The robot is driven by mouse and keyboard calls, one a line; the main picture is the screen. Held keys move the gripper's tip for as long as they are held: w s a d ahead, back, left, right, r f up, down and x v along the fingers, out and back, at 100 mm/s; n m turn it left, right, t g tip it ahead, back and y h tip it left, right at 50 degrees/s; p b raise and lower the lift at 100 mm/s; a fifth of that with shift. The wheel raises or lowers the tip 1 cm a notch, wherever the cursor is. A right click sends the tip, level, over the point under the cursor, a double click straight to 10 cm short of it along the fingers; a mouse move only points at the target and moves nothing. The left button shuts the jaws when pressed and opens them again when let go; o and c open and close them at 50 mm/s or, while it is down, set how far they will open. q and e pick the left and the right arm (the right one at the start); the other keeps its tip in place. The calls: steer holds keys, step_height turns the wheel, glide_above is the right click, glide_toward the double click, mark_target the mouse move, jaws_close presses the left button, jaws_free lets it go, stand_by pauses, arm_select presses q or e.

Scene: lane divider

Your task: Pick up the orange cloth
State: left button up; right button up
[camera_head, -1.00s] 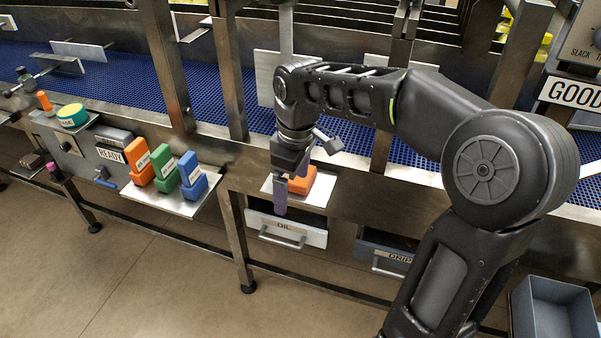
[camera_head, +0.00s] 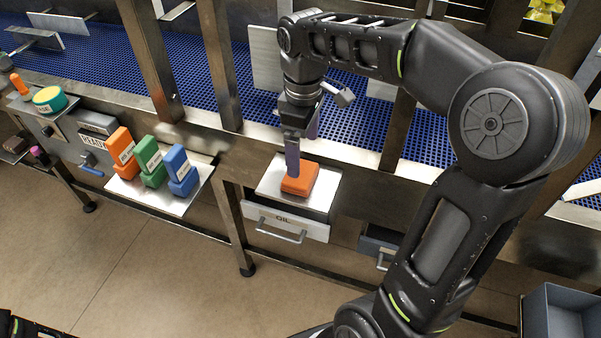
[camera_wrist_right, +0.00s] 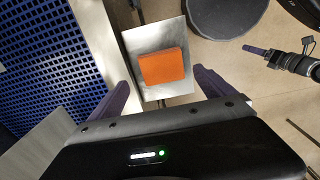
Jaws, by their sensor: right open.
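The orange cloth (camera_head: 300,180) is a folded block lying on a small metal shelf (camera_head: 268,182) above a drawer marked OIL. It also shows in the right wrist view (camera_wrist_right: 163,67), between and beyond the two purple fingers. My right gripper (camera_head: 294,160) points down just over the cloth and hides part of it in the head view. In the right wrist view my right gripper (camera_wrist_right: 165,92) is open and empty, one finger to each side of the cloth. I cannot tell its exact height above the cloth. My left gripper is not in view.
The blue conveyor (camera_head: 90,62) with metal posts runs behind. The OIL drawer (camera_head: 287,222) is below the cloth. A grey bin (camera_head: 560,312) stands at the lower right.

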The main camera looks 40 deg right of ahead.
mark_target(303, 173)
steer(key=shift+f, duration=1.15)
steer(key=shift+f+p, duration=0.35)
steer(key=shift+f, duration=0.15)
step_height(303, 173, down, 4)
steer(key=shift+f+p, duration=0.15)
steer(key=shift+p, duration=0.2)
steer(key=c, duration=1.1)
steer(key=shift+c, duration=0.2)
